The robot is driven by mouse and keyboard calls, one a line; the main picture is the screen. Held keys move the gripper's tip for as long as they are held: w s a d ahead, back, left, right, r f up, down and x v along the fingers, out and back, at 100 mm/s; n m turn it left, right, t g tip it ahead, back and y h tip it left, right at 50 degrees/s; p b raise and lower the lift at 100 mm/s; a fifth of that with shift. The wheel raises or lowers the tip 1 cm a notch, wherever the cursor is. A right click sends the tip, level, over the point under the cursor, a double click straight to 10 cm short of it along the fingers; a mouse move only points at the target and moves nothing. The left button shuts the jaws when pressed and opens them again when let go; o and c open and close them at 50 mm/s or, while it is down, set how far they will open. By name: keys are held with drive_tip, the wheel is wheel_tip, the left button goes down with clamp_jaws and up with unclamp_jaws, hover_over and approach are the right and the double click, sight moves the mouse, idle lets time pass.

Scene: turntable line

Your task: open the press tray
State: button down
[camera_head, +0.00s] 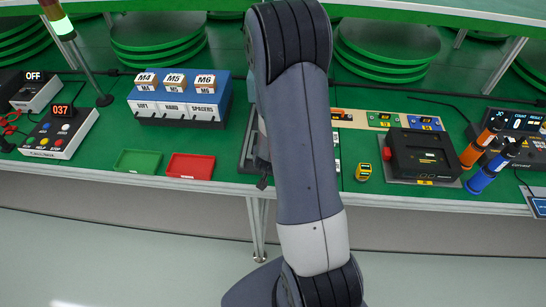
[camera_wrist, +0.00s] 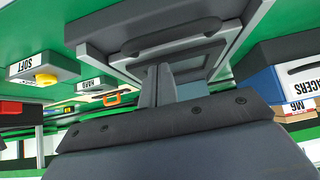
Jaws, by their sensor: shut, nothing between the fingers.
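A grey framed unit (camera_wrist: 110,50), seemingly the press with its tray, fills the upper middle of the wrist view, which is turned upside down. A dark bar handle (camera_wrist: 175,38) runs across its front face. My gripper (camera_wrist: 158,72) is shut and empty, its fingertips close to the unit below the handle in the picture. I cannot tell whether they touch it. In the head view my arm covers most of the unit; only its grey left edge (camera_head: 246,152) shows. How far the tray is out cannot be told.
Left of my arm are a red tray (camera_head: 191,166), a green tray (camera_head: 138,161) and a blue dispenser (camera_head: 178,98). To the right are a small yellow item (camera_head: 363,172), a black box (camera_head: 424,155) with a red button, and orange and blue cylinders. The floor before the bench is clear.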

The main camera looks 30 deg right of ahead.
drive_tip(key=p+v, duration=0.2)
drive_tip(key=v, duration=0.8)
drive_tip(key=b+x, duration=0.2)
drive_tip(key=x, duration=0.7)
drive_tip(key=shift+w+d+f, duration=0.1)
drive_tip(key=shift+w+f, duration=0.05)
drive_tip(key=shift+f, duration=0.1)
drive_tip(key=shift+a+f, duration=0.2)
drive_tip(key=shift+f, duration=0.15)
drive_tip(key=shift+s+a, duration=0.25)
drive_tip(key=shift+s, duration=0.3)
drive_tip(key=shift+s+a, duration=0.25)
drive_tip(key=shift+s, duration=0.3)
